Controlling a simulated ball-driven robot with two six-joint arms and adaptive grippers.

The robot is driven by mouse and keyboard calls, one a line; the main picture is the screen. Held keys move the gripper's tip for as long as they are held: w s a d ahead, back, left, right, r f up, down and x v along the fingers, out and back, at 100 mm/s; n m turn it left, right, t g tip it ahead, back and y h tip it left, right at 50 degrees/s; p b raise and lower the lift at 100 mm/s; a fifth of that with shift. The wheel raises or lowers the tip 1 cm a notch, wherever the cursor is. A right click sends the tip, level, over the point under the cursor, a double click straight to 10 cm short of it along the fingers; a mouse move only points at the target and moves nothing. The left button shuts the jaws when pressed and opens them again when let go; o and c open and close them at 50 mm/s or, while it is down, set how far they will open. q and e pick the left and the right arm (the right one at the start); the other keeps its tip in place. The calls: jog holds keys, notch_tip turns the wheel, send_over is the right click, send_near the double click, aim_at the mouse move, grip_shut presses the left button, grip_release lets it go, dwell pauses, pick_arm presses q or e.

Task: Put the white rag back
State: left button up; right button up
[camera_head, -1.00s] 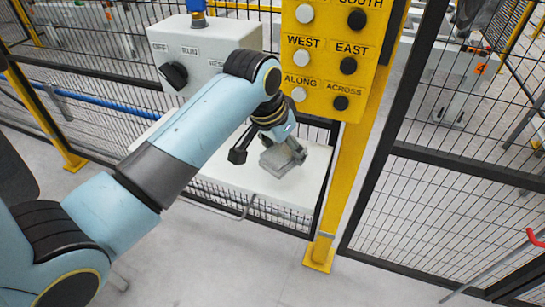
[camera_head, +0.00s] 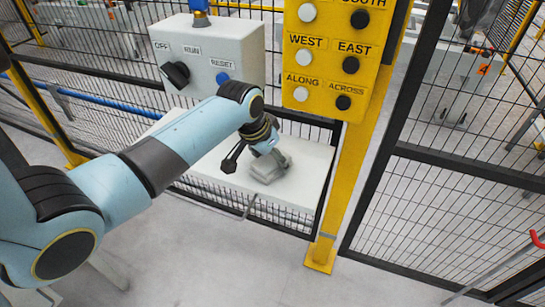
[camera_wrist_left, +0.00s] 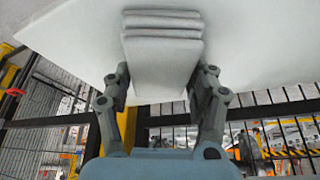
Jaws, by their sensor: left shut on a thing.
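The white rag (camera_head: 277,167) is a folded, pale grey-white block. My left gripper (camera_head: 268,160) is shut on it, over the white shelf (camera_head: 215,165) below the control box. In the left wrist view the rag (camera_wrist_left: 163,68) sits between the two fingers (camera_wrist_left: 162,88), its stacked folds facing away from the gripper. The white shelf top (camera_wrist_left: 75,40) fills the view behind it. The rag is low over the shelf or on it; I cannot tell if it touches. My right gripper is not in view.
A grey control box (camera_head: 215,55) with a black knob and blue button stands behind the shelf. A yellow post with a button panel (camera_head: 328,75) rises to the right of my arm. Black mesh fencing (camera_head: 455,200) surrounds the area.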

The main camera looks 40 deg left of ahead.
pick_arm(q)
jog(key=o, duration=1)
jog(key=shift+o, duration=0.2)
jog(key=shift+s+r, duration=0.1)
jog(key=shift+r, duration=0.35)
jog(key=p+v, duration=0.1)
jog(key=v, duration=1)
jog(key=shift+p, duration=0.35)
jog(key=shift+s, duration=0.1)
